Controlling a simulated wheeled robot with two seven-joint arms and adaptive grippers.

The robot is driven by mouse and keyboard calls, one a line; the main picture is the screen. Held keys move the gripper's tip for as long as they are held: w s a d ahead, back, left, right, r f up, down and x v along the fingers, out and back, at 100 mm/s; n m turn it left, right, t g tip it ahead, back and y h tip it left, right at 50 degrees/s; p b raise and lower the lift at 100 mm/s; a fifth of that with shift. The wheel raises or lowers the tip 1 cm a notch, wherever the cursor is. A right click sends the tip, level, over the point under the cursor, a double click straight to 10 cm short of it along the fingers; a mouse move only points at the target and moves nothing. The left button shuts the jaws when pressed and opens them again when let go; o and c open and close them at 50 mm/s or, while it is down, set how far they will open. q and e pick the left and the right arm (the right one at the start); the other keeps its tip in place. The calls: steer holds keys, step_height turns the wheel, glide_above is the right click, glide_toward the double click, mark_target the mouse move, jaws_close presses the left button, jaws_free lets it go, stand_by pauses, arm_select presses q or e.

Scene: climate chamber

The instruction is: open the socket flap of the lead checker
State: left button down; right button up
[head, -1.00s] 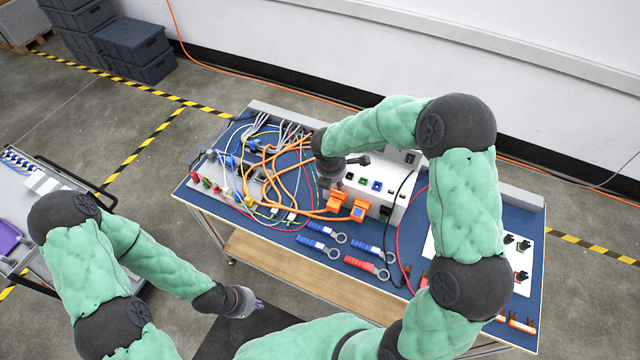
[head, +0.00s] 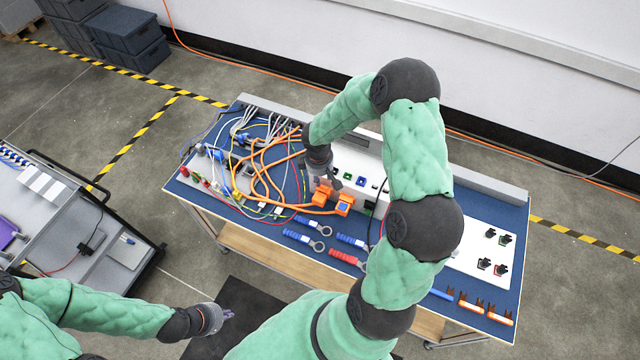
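The lead checker (head: 352,163) appears to be the white box with small coloured sockets at the back middle of the blue-topped bench. It is partly hidden behind my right arm. Two orange blocks, a left one (head: 320,197) and a right one (head: 344,207), are at its front left side; I cannot tell whether either is a flap or a plug. My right gripper (head: 328,184) points down just above the left orange block; contact and finger opening are unclear. My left gripper (head: 228,314) is low in front of the bench, away from the checker, its fingers too small to read.
Orange and other cables (head: 268,165) crowd the left of the bench (head: 270,228). Blue-handled ring tools (head: 303,240) and a red one (head: 347,258) lie in front. A white panel (head: 480,262) is at the right. A grey cart (head: 110,240) stands at the left.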

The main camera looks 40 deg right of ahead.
mark_target(323, 189)
steer(key=f, duration=0.4)
steer(key=d+f, duration=0.1)
steer(key=f, duration=0.2)
steer(key=shift+w+f, duration=0.1)
steer(key=shift+w, duration=0.15)
jaws_close()
